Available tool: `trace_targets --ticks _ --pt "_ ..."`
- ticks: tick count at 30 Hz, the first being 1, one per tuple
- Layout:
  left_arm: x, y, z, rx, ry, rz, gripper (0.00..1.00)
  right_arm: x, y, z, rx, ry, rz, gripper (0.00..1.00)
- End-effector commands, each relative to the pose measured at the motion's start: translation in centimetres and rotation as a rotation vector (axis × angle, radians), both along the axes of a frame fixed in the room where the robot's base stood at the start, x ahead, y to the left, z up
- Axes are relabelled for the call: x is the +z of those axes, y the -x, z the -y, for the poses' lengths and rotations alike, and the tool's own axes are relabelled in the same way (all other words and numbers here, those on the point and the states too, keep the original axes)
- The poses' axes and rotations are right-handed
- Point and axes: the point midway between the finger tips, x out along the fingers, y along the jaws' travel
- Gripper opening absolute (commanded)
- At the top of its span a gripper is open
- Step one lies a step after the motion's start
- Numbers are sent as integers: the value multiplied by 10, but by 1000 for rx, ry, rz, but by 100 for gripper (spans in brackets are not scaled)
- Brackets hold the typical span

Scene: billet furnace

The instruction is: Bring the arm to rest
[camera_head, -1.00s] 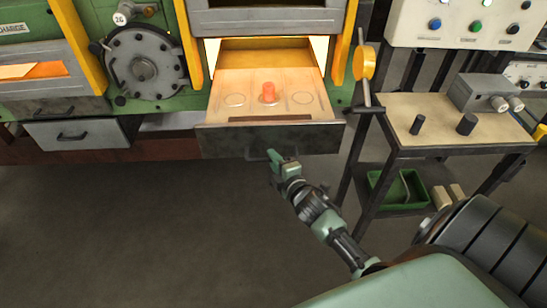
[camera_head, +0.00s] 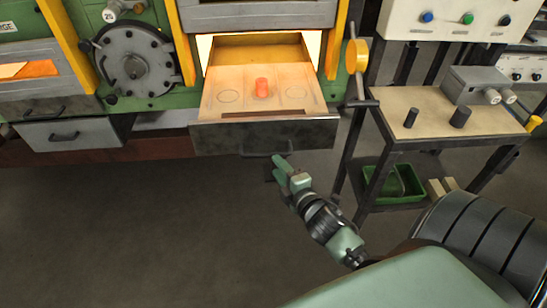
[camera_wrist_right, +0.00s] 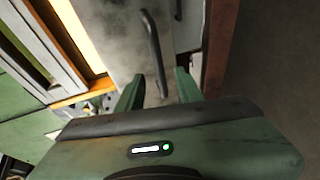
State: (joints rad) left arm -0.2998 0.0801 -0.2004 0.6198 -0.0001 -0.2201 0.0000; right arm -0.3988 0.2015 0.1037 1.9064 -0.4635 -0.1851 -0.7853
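My right gripper (camera_head: 281,166) is just below and in front of the handle (camera_head: 266,151) of the pulled-out furnace drawer (camera_head: 215,138). In the right wrist view the two fingers stand apart, so the gripper (camera_wrist_right: 158,88) is open and empty. The dark bar handle (camera_wrist_right: 153,45) shows ahead of the fingers, its near end lined up between their tips; I cannot tell if anything touches. A glowing orange-red billet (camera_head: 262,87) stands upright on the middle marked spot of the drawer. My left gripper is not in view.
A side table (camera_head: 398,125) at right carries two dark cylinders (camera_head: 411,117) (camera_head: 460,117) and a grey box (camera_head: 485,84). A green bin (camera_head: 394,184) sits on its lower shelf. The floor left of my right arm is clear.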

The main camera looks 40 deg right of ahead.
Motion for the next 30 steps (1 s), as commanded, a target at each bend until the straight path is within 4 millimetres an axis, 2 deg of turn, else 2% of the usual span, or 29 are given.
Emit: trace_targets --ticks 4,17,20,23,25,26,30 --pt "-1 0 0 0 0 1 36 1 6 -1 -1 0 0 36" --pt "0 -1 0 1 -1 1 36 2 5 -1 0 0 1 36" --pt "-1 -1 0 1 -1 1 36 -4 6 -1 -2 -9 -8 36" --pt "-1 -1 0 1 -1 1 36 -31 9 -3 -13 -62 -52 36" --pt "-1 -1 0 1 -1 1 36 -67 16 -6 -31 -135 -111 36" --pt "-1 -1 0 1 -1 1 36 -86 20 -8 -42 -173 -142 36" --pt "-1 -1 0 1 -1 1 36 -185 56 -23 -120 -379 -315 36"
